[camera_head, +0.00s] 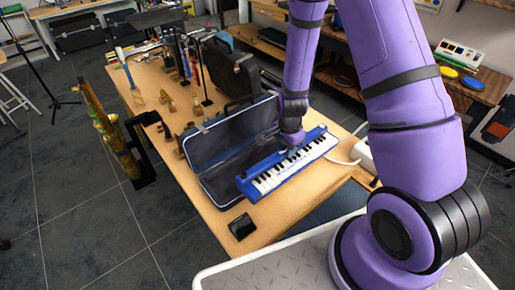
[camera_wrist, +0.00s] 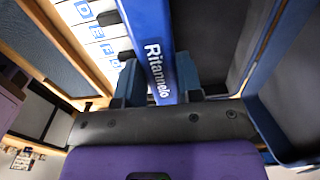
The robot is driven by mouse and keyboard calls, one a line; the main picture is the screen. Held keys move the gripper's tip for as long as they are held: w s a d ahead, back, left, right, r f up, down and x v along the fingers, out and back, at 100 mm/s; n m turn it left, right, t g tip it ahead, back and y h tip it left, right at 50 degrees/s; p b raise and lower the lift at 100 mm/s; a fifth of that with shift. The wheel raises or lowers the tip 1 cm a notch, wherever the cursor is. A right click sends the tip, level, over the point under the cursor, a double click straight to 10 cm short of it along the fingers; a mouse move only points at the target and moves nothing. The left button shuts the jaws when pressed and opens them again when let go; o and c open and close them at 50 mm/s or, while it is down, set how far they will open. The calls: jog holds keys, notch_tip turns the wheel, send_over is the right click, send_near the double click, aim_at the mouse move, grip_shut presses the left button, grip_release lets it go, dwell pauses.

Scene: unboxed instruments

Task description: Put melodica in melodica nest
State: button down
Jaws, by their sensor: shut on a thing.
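The melodica (camera_head: 287,164) is blue with white and black keys. In the head view it is at the right side of the open case, at a slant. In the wrist view its blue body (camera_wrist: 152,50) with the word "Ritannelo" runs between my fingers. My gripper (camera_head: 290,148) is shut on the melodica near its middle, from above. The melodica nest appears to be the dark-lined hollow of the open blue case (camera_head: 210,190); the melodica and my arm hide part of it. I cannot tell whether the melodica touches the case.
The case lid (camera_head: 205,137) stands open on the left. A small black block (camera_head: 241,227) is near the table's front edge. A black case (camera_head: 232,70) and small wooden pieces stand farther back. A white cable and adapter (camera_head: 364,154) lie at right.

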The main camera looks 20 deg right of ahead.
jog(key=shift+w+a+f, duration=0.75)
jog(key=shift+w+a, duration=0.5)
jog(key=shift+w, duration=0.05)
jog(key=shift+w+a+f, duration=0.75)
jog(key=shift+w+a, duration=0.45)
jog(key=shift+w, duration=0.05)
jog(key=shift+w+a+f, duration=0.75)
jog(key=shift+w+a, duration=0.5)
jog(key=shift+w, duration=0.05)
jog(key=shift+f, duration=0.1)
jog(key=c, duration=0.8)
grip_release()
notch_tip(320, 180, up, 12)
jog(key=shift+r, duration=0.15)
